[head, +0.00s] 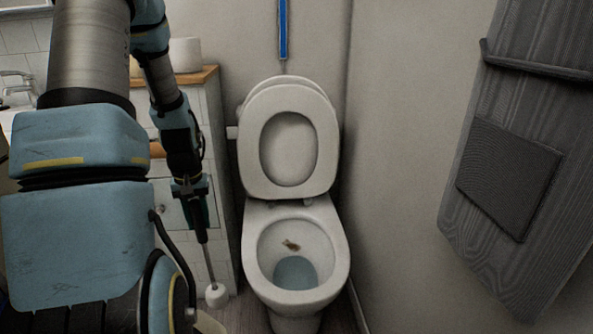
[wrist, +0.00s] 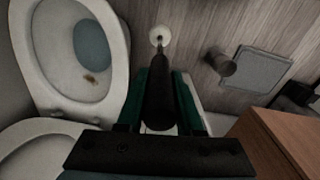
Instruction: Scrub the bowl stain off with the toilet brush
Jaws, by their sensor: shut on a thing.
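The toilet bowl (head: 335,262) stands open at the middle, with its seat and lid (head: 250,150) raised. A brown stain (head: 291,245) lies on the inner back wall of the bowl, above the water; it also shows in the wrist view (wrist: 91,78). My gripper (head: 203,232) is shut on the dark handle of the toilet brush. The brush (head: 217,295) hangs head down, its white head low and to the left of the bowl, apart from it. In the wrist view the brush handle (wrist: 158,95) runs between the green fingers, with the white head (wrist: 160,35) beyond.
A tiled cabinet (head: 212,235) with a wooden top stands left of the toilet, close to my gripper. A grey panel with a rail (head: 520,130) is at the right. In the wrist view a cylindrical holder (wrist: 221,63) and a grey bin-like object (wrist: 252,72) are near the floor.

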